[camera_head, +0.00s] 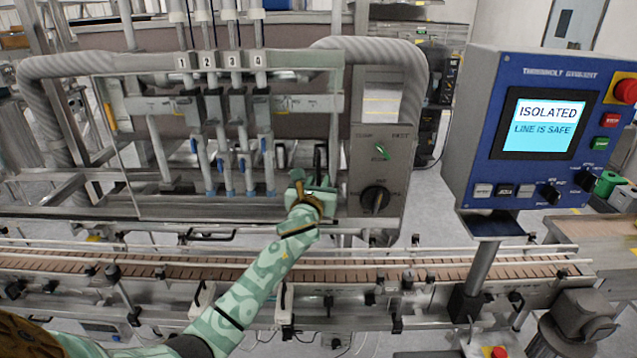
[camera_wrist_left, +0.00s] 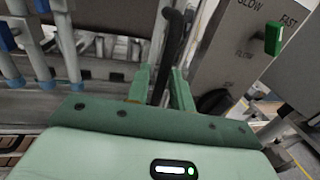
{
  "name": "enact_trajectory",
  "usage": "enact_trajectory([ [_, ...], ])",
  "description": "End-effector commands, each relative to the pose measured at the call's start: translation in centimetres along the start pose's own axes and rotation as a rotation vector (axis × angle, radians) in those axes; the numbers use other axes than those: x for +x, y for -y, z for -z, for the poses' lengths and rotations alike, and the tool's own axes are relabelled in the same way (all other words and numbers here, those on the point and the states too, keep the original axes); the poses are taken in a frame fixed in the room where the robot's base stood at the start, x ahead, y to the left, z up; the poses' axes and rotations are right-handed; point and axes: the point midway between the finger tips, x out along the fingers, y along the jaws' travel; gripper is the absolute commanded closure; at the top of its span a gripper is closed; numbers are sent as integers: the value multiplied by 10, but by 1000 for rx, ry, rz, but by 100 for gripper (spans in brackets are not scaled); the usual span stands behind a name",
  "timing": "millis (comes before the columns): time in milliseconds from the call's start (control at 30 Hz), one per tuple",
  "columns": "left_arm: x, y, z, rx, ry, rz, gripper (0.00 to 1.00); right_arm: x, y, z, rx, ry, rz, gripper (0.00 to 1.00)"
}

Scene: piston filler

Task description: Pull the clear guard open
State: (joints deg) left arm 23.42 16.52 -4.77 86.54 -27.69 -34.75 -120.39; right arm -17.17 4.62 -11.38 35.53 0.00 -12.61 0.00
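The clear guard (camera_head: 301,104) is a see-through panel with a pale frame, standing across the front of the filler's nozzles. Its dark upright handle (camera_head: 320,158) is near its lower right corner. My left gripper (camera_head: 316,181) is at this handle, its arm reaching over the conveyor. In the left wrist view the handle (camera_wrist_left: 166,62) runs between the two green fingers of my left gripper (camera_wrist_left: 161,80). The fingers are close on both sides of it, but I cannot tell whether they grip it. My right gripper is not in view.
A control panel (camera_head: 540,120) at the right reads "ISOLATED, LINE IS SAFE". A grey box with a black knob (camera_head: 375,199) and green lever stands just right of the handle. The conveyor (camera_head: 440,271) runs across the front. Numbered nozzles (camera_head: 234,100) stand behind the guard.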

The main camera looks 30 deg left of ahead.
Motion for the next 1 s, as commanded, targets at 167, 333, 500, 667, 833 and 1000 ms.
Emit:
enact_trajectory([
  [167,0,0,0,0,0,0,100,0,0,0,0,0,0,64],
  [333,-1,-3,0,1,-1,0,100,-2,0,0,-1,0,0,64],
  [500,-5,-23,-2,5,-1,-2,100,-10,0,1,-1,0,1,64],
  [667,-12,-61,-3,10,-3,-4,100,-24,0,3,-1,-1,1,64],
  [833,-24,-117,-3,12,-2,-3,100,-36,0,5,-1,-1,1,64],
  [1000,-35,-172,0,10,-2,-3,100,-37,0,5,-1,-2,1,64],
])
